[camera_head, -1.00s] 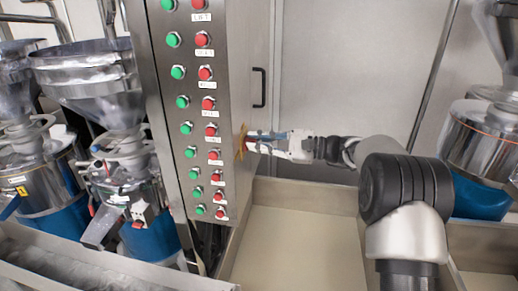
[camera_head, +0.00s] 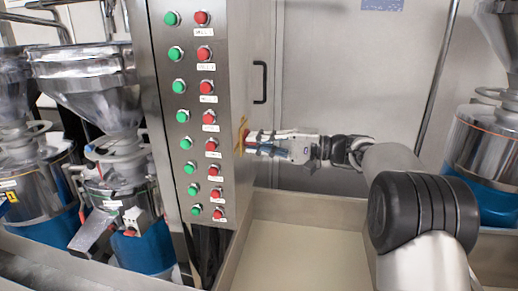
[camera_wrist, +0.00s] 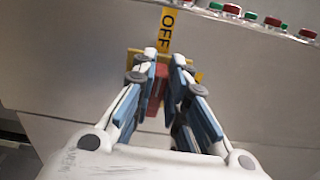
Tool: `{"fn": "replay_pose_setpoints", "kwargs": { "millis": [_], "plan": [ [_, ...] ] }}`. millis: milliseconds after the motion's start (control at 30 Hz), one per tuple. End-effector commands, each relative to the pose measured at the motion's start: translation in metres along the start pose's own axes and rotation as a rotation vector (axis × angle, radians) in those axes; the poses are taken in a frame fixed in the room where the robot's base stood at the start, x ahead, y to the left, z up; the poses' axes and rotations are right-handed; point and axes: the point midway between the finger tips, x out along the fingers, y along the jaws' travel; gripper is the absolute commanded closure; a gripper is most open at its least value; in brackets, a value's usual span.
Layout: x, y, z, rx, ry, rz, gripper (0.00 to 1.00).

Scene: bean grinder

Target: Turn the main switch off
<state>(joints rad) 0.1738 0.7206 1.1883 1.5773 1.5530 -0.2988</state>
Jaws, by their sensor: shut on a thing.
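The main switch has a red handle (camera_wrist: 157,88) on a yellow plate (camera_wrist: 135,58), mounted on the side of the steel cabinet. A yellow label reading OFF (camera_wrist: 167,32) is above it in the wrist view. The yellow plate also shows edge-on in the head view (camera_head: 241,136). My gripper (camera_wrist: 165,66) is shut on the red handle, with one blue-padded finger on each side of it. In the head view my gripper (camera_head: 254,144) reaches the cabinet side from the right. The fingers hide part of the handle.
The cabinet front (camera_head: 188,60) carries columns of green and red buttons. A black door handle (camera_head: 260,82) is above my gripper. A steel-rimmed bin (camera_head: 300,245) lies below my arm. Grinders with steel hoppers (camera_head: 95,85) stand at the left, another (camera_head: 485,140) at the right.

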Motion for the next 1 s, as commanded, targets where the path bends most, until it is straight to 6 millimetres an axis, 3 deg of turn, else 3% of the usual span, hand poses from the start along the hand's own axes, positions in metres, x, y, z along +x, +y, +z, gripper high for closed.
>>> {"fn": "replay_pose_setpoints", "kwargs": {
  "millis": [667,700,1000],
  "plan": [
    [-0.0002,0.0021,-0.0001,-0.056,0.0,0.002,1.0],
    [-0.0002,0.0021,-0.0002,-0.055,0.0,0.002,0.84],
    [-0.0001,0.0017,-0.0001,-0.055,0.0,0.001,0.67]
  ]
}}
